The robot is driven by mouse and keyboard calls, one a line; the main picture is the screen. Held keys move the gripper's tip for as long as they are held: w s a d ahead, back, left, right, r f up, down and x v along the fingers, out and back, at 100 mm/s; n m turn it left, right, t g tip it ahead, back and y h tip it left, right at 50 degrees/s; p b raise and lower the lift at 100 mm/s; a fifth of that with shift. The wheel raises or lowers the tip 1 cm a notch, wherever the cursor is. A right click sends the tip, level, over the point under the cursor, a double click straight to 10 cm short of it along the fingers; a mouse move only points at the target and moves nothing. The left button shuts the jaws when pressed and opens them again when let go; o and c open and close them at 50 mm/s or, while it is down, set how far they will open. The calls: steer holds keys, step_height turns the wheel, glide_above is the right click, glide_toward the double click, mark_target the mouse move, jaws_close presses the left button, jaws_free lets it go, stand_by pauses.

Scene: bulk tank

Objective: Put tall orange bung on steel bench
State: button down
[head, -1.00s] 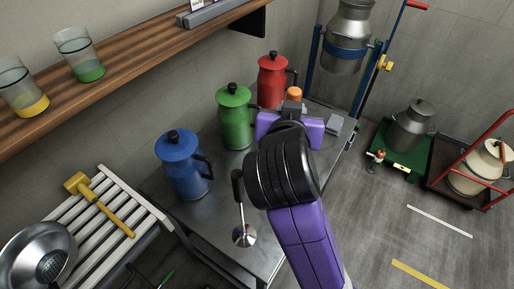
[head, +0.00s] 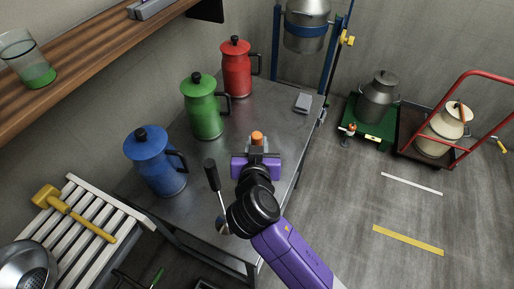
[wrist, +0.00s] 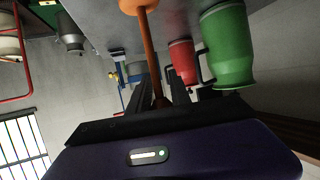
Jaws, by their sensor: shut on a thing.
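The tall orange bung (head: 257,137) shows in the head view as a small orange top at the jaws of my gripper (head: 257,150). In the wrist view the bung (wrist: 149,45) is a long orange stem with a wider end at the top edge. My gripper (wrist: 166,92) is shut on its narrow part. The steel bench (head: 265,100) lies under the gripper in the head view, and its grey surface (wrist: 175,18) fills the upper wrist view. I cannot tell whether the bung touches the bench.
Blue (head: 155,165), green (head: 203,110) and red (head: 236,70) jugs line the wall side of the bench. A black-handled steel ladle (head: 213,180) is left of my gripper. A small grey block (head: 303,102) lies on the far end. Bare bench shows between the jugs and gripper.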

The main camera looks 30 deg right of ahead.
steer(key=shift+f, duration=1.25)
steer(key=c, duration=1.2)
jaws_free()
steer(key=b+v, duration=0.1)
steer(key=v, duration=1.1)
steer(key=shift+b, duration=0.3)
